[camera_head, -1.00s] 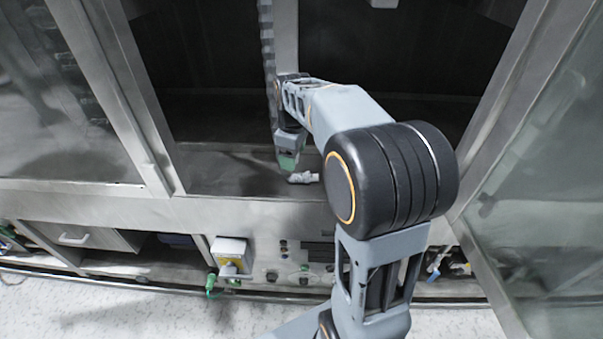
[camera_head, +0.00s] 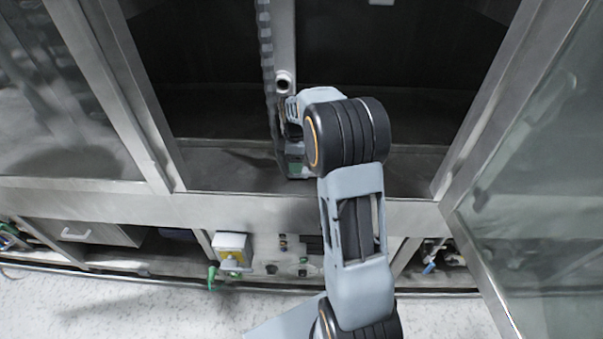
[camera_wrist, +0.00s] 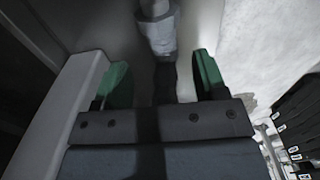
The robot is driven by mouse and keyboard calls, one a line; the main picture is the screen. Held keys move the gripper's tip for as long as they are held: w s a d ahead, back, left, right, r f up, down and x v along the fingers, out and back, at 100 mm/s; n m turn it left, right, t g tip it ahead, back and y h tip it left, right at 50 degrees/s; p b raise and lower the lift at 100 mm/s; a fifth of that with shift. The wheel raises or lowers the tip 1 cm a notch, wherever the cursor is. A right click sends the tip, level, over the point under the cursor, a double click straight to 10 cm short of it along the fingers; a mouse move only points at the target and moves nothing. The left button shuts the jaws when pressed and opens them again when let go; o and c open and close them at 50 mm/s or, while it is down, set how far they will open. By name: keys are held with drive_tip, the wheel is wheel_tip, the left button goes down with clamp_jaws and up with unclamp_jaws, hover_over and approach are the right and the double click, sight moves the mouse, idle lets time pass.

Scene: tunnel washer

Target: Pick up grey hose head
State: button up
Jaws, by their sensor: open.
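The grey hose head (camera_wrist: 159,32) shows in the wrist view as a pale grey cylindrical piece at the top centre. It lies just ahead of the gap between the two green fingertips. My gripper (camera_wrist: 163,78) is open, with one finger on each side of the gap and nothing clearly held. In the head view my gripper (camera_head: 295,165) is low at the front ledge of the washer opening. There the arm and gripper hide most of the hose head. I cannot tell whether the fingers touch it.
The metal ledge (camera_head: 230,172) runs along the front of the dark chamber. A ribbed hose (camera_head: 267,60) hangs beside a vertical metal post (camera_head: 284,40). Glass doors stand at left (camera_head: 50,90) and right (camera_head: 540,150). A yellow-and-white switch box (camera_head: 231,247) is below.

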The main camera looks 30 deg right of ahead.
drive_tip(key=shift+s+f+p, duration=0.2)
drive_tip(key=shift+f+p, duration=0.4)
drive_tip(key=shift+f, duration=1.95)
drive_tip(key=shift+c, duration=0.2)
drive_tip(key=c, duration=1)
